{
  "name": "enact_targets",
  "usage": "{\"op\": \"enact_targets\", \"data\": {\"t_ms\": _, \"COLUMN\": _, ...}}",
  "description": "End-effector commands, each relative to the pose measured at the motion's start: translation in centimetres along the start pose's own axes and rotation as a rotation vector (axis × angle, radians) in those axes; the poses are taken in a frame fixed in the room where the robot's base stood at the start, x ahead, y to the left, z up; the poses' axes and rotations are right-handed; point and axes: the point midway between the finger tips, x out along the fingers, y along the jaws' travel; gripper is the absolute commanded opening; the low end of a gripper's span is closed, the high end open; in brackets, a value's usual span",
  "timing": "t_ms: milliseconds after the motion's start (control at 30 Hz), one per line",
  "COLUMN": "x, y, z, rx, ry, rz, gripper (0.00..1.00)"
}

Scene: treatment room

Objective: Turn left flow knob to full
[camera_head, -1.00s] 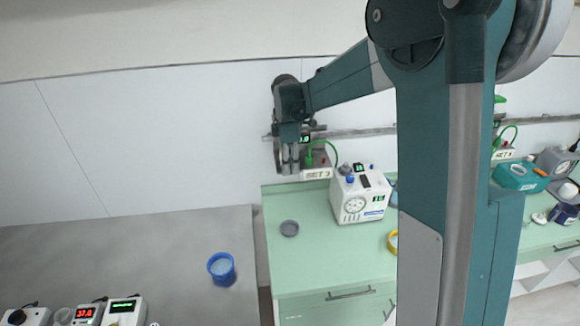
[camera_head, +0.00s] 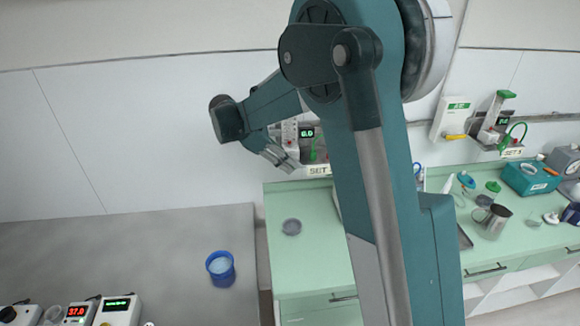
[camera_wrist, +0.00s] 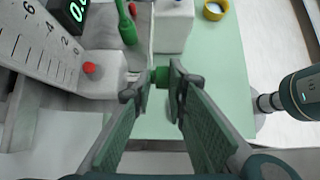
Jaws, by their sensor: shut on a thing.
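The left flow unit (camera_head: 290,132) is on the wall rail above the green counter, with a lit green display (camera_head: 307,133). In the wrist view its white scale plate (camera_wrist: 35,45) is at left, with a red button (camera_wrist: 89,68) beside it. A green knob (camera_wrist: 161,77) sits between my fingertips. My gripper (camera_wrist: 164,78) is shut on this knob, fingers on both sides of it. In the head view my gripper (camera_head: 290,163) slants down to the right in front of the unit. The knob is hidden there, and its turn angle cannot be read.
A second wall unit (camera_head: 494,125) is at right. A blue cup (camera_head: 221,267) stands on the grey table (camera_head: 120,250), which has bare room. My arm hides the middle counter.

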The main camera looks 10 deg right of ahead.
Motion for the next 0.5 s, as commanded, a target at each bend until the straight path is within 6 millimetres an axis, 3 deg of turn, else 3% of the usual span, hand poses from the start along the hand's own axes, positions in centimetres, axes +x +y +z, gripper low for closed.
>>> {"op": "enact_targets", "data": {"t_ms": 500, "x": 0.17, "y": -0.45, "z": -0.33, "rx": -0.002, "ry": -0.092, "rz": -0.008, "gripper": 0.04}}
